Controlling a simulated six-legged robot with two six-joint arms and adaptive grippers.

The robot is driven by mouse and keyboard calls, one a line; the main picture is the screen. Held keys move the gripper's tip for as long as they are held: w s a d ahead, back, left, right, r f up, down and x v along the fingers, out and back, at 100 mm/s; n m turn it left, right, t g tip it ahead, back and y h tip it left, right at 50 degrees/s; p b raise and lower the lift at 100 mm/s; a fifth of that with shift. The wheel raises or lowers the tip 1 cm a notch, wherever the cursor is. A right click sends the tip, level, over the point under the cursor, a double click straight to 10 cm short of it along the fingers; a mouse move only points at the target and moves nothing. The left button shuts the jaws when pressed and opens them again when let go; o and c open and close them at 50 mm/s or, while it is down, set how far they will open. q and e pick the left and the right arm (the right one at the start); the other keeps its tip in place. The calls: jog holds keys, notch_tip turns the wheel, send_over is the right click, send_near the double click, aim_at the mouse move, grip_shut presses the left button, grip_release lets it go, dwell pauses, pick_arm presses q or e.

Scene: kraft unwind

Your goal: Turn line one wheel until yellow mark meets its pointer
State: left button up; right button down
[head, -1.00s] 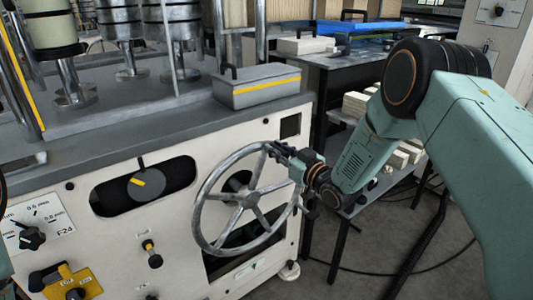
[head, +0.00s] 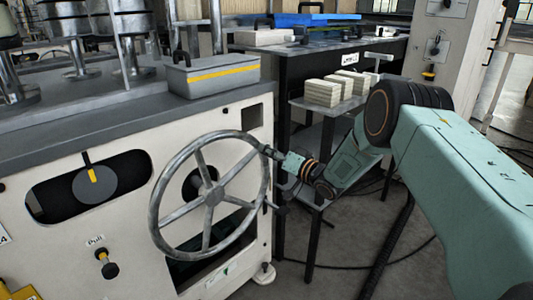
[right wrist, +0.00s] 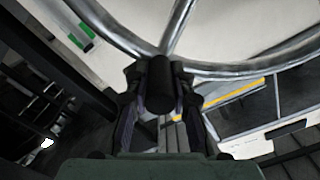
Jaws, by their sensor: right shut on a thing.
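The line one wheel (head: 155,222) is a grey spoked handwheel on the front of the cream machine. To its left, a dark window holds a round grey dial (head: 102,190) with a yellow mark (head: 92,175). The mark stands nearly upright, its top close under the tip of the black pointer (head: 86,158); a small offset is hard to judge. My right gripper (head: 271,152) is at the wheel's upper right rim. The right wrist view shows its fingers (right wrist: 160,95) shut on the wheel's black handle knob (right wrist: 160,72). My left gripper is not in view.
A black pull knob (head: 106,263) sits below the dial. A grey box with a yellow stripe (head: 213,77) stands on the machine top. A dark table (head: 310,63) and a shelf with pale stacks (head: 322,92) stand behind my right arm.

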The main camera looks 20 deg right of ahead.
jog(key=shift+d+f, duration=0.2)
jog(key=shift+f, duration=0.4)
jog(key=c, duration=1.2)
grip_release()
jog(key=shift+w, duration=0.1)
jog(key=shift+o, duration=0.2)
jog(key=shift+r, duration=0.1)
jog(key=shift+s+d, duration=0.25)
jog(key=shift+s, duration=0.2)
jog(key=v, duration=1.1)
jog(key=shift+s+a+r, duration=0.1)
